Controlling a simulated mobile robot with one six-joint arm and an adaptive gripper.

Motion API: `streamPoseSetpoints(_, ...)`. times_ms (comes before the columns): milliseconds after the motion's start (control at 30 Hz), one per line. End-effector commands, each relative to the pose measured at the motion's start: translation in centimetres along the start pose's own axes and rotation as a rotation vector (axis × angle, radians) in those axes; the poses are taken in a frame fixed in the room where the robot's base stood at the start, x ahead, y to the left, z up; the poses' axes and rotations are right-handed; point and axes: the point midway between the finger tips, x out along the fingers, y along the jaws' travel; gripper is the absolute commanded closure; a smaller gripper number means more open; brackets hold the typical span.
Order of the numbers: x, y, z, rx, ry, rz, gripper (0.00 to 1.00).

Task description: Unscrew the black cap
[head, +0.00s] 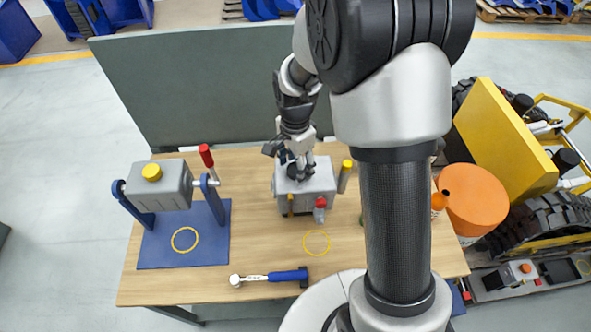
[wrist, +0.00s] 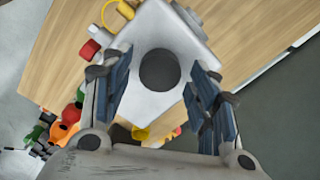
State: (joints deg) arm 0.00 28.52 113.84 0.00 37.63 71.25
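The black cap (wrist: 160,70) is a round dark disc on top of a pale grey box (wrist: 148,25) in the wrist view. In the head view the grey box (head: 318,187) stands mid-table, and my gripper hides most of its top. My gripper (head: 297,168) points down over the box. In the wrist view my gripper (wrist: 160,75) is open, with one blue-padded finger on each side of the cap and a visible gap to both. I cannot tell how far the fingertips are above the box top.
A grey canister with a yellow cap (head: 151,172) sits in a blue stand (head: 214,205) at left. An orange drum (head: 472,200) is at right.

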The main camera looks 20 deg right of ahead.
Motion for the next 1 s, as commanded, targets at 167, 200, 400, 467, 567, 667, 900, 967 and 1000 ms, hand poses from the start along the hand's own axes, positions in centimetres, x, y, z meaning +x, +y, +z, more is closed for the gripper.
streamPoseSetpoints(167, -0.02, 0.00, 0.00, 0.000, 0.000, 0.000, 0.59)
streamPoseSetpoints(200, -0.02, 0.00, 0.00, 0.000, 0.000, 0.000, 0.62)
streamPoseSetpoints(400, -0.02, 0.00, 0.00, 0.000, 0.000, 0.000, 0.75)
streamPoseSetpoints(467, -0.02, 0.00, 0.00, 0.000, 0.000, 0.000, 0.79)
streamPoseSetpoints(567, -0.02, 0.00, 0.00, -0.011, 0.000, 0.000, 0.80)
streamPoseSetpoints(667, -0.02, 0.00, 0.00, -0.099, 0.000, 0.000, 0.80)
streamPoseSetpoints(900, -0.02, 0.00, 0.00, -0.485, 0.000, 0.000, 0.80)
streamPoseSetpoints(967, -0.02, 0.01, 0.00, -0.582, 0.000, 0.000, 0.80)
streamPoseSetpoints(1000, -0.01, 0.01, 0.00, -0.644, 0.000, 0.000, 0.80)
